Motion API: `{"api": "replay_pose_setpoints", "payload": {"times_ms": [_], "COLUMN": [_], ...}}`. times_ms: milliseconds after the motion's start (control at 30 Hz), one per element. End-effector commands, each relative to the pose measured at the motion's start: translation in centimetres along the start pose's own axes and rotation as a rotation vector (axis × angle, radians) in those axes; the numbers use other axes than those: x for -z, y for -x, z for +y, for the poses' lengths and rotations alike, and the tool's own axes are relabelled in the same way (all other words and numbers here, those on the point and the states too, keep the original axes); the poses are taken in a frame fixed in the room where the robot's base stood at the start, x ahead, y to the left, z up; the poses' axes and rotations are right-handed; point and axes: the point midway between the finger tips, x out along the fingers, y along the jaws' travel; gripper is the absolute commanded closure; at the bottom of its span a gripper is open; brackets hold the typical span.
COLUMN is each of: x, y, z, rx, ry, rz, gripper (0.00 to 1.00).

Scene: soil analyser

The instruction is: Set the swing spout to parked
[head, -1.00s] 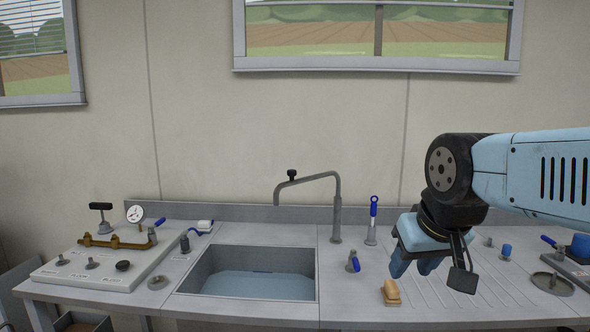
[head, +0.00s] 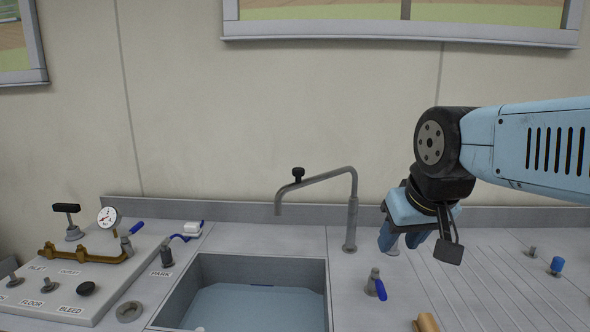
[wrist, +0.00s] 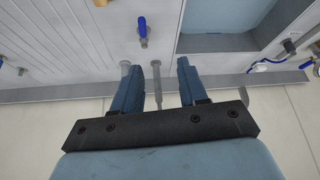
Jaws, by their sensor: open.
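The swing spout (head: 318,181) is a grey pipe on a post behind the sink. Its arm reaches left from the post top, with its tip over the sink's back edge and a black knob (head: 298,174) on top. The label PARK (head: 161,274) is on the counter left of the sink. My gripper (head: 402,240) is open and empty, to the right of the spout post and apart from it. In the wrist view my fingers (wrist: 158,82) point at the counter, and the post (wrist: 157,80) shows between them, farther off.
The sink (head: 255,302) holds bluish water. A blue-handled valve (head: 375,286) stands right of it. At left, a white panel (head: 100,282) carries brass piping (head: 85,253), a gauge (head: 108,217) and several knobs. A ribbed drainboard (head: 490,285) lies right. Open air is above the sink.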

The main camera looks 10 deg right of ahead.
Motion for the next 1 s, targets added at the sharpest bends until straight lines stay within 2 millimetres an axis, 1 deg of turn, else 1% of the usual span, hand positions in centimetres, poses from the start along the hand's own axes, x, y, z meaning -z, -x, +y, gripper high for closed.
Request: {"api": "replay_pose_setpoints", "payload": {"times_ms": [167, 300, 367, 433, 567, 767, 867, 1000], "x": [0.0, 0.1, 0.1, 0.3, 0.8, 3.0, 4.6, 7.6], "y": [0.0, -0.1, -0.4, -0.8, -2.0, -3.3, -3.8, -4.4], "z": [0.0, -0.1, -0.3, -1.0, -2.4, -4.6, -5.5, -6.3], "rx": [0.000, 0.010, 0.025, 0.056, 0.140, 0.293, 0.371, 0.485], "ry": [0.000, -0.023, -0.058, -0.129, -0.328, -0.680, -0.849, -1.074], "rz": [0.000, -0.015, -0.043, -0.093, -0.235, -0.489, -0.615, -0.791], "gripper": [0.57, 0.44, 0.43, 0.43, 0.43, 0.43, 0.43, 0.43]}}
